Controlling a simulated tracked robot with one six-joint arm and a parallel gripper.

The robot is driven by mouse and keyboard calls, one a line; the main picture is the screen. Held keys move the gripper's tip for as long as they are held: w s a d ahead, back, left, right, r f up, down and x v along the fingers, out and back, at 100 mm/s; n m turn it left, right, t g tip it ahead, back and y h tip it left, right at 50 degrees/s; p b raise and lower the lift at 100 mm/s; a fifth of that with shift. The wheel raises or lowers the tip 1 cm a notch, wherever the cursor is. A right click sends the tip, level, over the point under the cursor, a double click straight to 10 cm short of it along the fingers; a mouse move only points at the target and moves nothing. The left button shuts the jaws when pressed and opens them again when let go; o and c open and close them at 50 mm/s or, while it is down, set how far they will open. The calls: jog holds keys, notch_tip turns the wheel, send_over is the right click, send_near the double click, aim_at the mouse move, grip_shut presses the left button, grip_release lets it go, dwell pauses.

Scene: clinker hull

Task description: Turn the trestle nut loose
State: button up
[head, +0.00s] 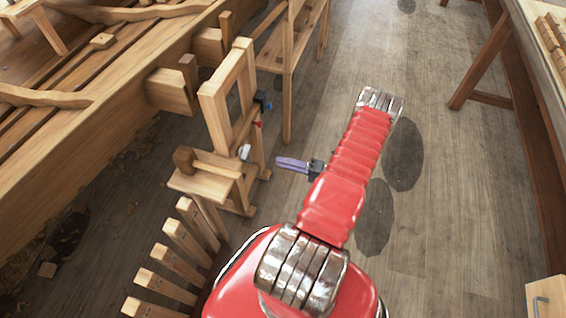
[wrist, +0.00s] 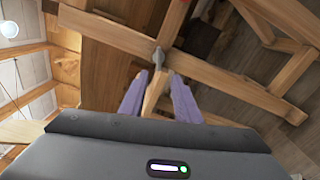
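A wooden trestle (head: 212,112) stands beside the boat hull, left of my arm. A small grey-white fitting, which looks like the nut (head: 244,152), sits on the trestle's side facing my gripper (head: 280,163). In the wrist view the grey nut (wrist: 158,58) is where wooden bars cross, just beyond my fingertips. My gripper, with purple fingers (wrist: 157,78), is open and empty, with a clear gap between the fingers. The nut lies roughly in line with that gap. In the head view it is a short way left of the fingertips, apart from them.
A small red part (head: 258,124) and a dark and blue part (head: 263,102) are also on the trestle, above the nut. The planked hull (head: 70,170) fills the left. Several wooden pieces (head: 165,285) stand below the trestle. The floor (head: 440,200) to the right is clear up to a bench.

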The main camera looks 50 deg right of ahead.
aim_at(248, 153)
jog(key=shift+o, duration=1.4)
jog(key=shift+s+d+r, duration=0.1)
jog(key=shift+s+d, duration=0.1)
jog(key=o, duration=0.3)
jog(key=shift+n, duration=1)
jog(key=shift+o, duration=1.4)
jog(key=n, duration=0.2)
jog(key=shift+s+r+n, duration=0.1)
jog(key=shift+s+n, duration=0.05)
jog(key=shift+n, duration=0.25)
jog(key=n, duration=1.5)
jog(key=shift+s+a+r, duration=0.1)
jog(key=shift+s+r, duration=0.05)
jog(key=shift+s, duration=0.05)
jog(key=x, duration=1.4)
jog(key=shift+s, duration=0.1)
